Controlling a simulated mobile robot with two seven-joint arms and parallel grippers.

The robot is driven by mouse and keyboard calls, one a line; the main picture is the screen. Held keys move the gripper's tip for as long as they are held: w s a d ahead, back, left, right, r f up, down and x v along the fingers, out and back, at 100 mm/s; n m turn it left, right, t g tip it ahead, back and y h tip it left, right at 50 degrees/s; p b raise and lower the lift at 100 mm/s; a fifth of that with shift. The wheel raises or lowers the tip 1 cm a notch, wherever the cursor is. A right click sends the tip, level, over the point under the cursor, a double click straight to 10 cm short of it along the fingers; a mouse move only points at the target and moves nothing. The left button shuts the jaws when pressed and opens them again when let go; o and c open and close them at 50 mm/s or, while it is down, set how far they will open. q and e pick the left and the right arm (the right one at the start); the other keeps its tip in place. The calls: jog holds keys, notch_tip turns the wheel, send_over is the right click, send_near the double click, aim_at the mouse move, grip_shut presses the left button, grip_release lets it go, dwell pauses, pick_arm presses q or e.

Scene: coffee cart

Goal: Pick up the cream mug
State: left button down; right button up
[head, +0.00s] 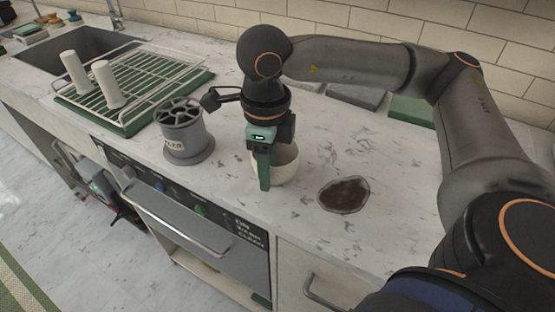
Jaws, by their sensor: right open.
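The cream mug (286,174) stands on the marble counter, partly hidden behind my right gripper. My right gripper (265,172) points down at the mug, with a green finger in front of the mug's left side. The gripper is open; its other finger is hidden, so I cannot tell whether it is inside or behind the mug. My left gripper is not in view.
A grey cylindrical holder (184,135) stands left of the mug. A dish rack (135,85) with white upright pieces and a sink (80,50) lie farther left. A dark brown patch (343,195) is on the counter right of the mug. Folded cloths (355,95) lie at the back.

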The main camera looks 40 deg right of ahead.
grip_shut()
dwell(1.4)
